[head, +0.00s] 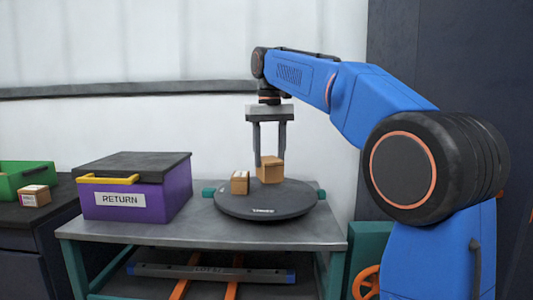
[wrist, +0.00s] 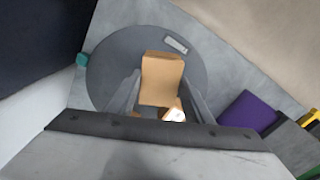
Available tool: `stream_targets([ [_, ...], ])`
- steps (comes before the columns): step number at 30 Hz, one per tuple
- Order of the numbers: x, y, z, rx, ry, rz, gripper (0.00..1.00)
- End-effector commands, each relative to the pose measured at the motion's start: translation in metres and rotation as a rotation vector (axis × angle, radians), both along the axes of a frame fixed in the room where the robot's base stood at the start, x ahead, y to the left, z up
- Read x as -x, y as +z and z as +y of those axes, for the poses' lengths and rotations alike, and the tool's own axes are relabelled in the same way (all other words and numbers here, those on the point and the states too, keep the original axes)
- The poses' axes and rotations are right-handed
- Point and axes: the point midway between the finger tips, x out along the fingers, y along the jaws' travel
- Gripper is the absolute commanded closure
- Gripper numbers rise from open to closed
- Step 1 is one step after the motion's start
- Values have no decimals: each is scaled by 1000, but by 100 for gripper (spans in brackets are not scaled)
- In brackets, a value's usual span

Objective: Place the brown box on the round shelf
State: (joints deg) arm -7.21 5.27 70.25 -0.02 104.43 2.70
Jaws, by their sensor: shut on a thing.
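The plain brown box (head: 270,172) is between the fingers of my gripper (head: 270,156), which is shut on it. In the wrist view the brown box (wrist: 161,80) is upright between the two grey fingers. The round shelf (head: 268,208) is a dark grey disc on the metal table, and it also shows in the wrist view (wrist: 112,62). The held box is over the back part of the disc. I cannot tell whether its underside touches the disc.
A smaller labelled box (head: 240,183) stands on the disc, left of the held box. A purple RETURN box (head: 125,186) with a black lid is on the table (head: 190,231) to the left. Farther left are a green bin (head: 25,176) and another small box (head: 35,196).

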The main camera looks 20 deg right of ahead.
Motion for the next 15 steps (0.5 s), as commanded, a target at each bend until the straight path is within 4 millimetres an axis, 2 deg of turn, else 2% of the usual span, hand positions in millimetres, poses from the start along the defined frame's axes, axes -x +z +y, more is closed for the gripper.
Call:
stream_targets([
  [15,1,-44,0,0,0,2,84],
])
